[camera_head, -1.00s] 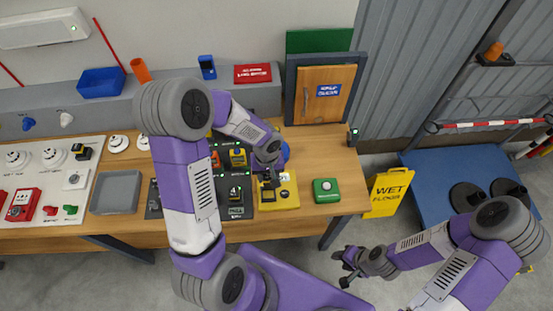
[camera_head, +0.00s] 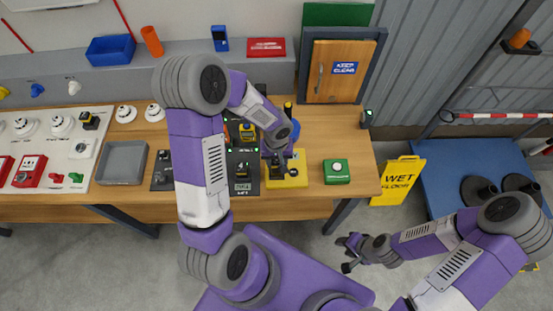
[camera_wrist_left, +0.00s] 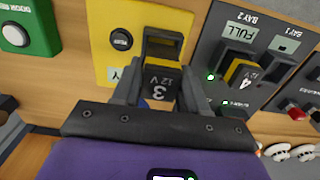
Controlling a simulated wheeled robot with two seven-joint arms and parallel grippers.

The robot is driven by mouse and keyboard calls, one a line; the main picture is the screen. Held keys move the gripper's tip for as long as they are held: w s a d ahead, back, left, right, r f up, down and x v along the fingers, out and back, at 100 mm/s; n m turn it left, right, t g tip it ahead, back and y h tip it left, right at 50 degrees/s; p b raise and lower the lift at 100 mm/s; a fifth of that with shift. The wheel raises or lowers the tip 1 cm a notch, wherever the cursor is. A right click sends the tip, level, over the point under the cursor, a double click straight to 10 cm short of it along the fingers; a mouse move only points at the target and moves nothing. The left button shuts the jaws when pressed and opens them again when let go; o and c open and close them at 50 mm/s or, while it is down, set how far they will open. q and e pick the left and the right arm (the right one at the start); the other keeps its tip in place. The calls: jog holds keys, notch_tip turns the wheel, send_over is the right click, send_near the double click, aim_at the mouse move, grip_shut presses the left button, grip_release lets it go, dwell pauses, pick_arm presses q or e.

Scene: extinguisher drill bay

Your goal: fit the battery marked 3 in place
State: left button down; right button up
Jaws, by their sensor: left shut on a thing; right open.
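My left gripper (camera_wrist_left: 162,88) is shut on the black battery marked 3 (camera_wrist_left: 162,80), labelled 12 V, in the left wrist view. The battery is over the yellow unit (camera_wrist_left: 117,70), which has a round black button and a dark upright frame beyond the battery. I cannot tell whether the battery is seated or held just above. In the head view my left gripper (camera_head: 277,168) is over the left part of the yellow unit (camera_head: 297,181), and the arm hides much there. My right gripper (camera_head: 349,254) is open and empty, over the floor in front of the bench.
The dark charger (camera_wrist_left: 218,62) stands beside the yellow unit, with a battery marked 4 (camera_wrist_left: 243,76) in bay 2. A green button box (camera_head: 337,172) is at the unit's other side. A grey tray (camera_head: 121,163) lies further left. A yellow wet-floor sign (camera_head: 398,181) stands right of the bench.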

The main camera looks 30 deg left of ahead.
pick_arm(q)
jog(key=shift+b, duration=0.85)
dwell(1.9)
jog(key=shift+f+b, duration=1.5)
jog(key=shift+b, duration=0.3)
dwell(0.8)
jog(key=shift+c, duration=0.9)
grip_release()
jog(key=shift+s, duration=0.1)
jog(key=shift+r, duration=0.15)
jog(key=shift+r+p, duration=2.4)
jog(key=shift+r, duration=1)
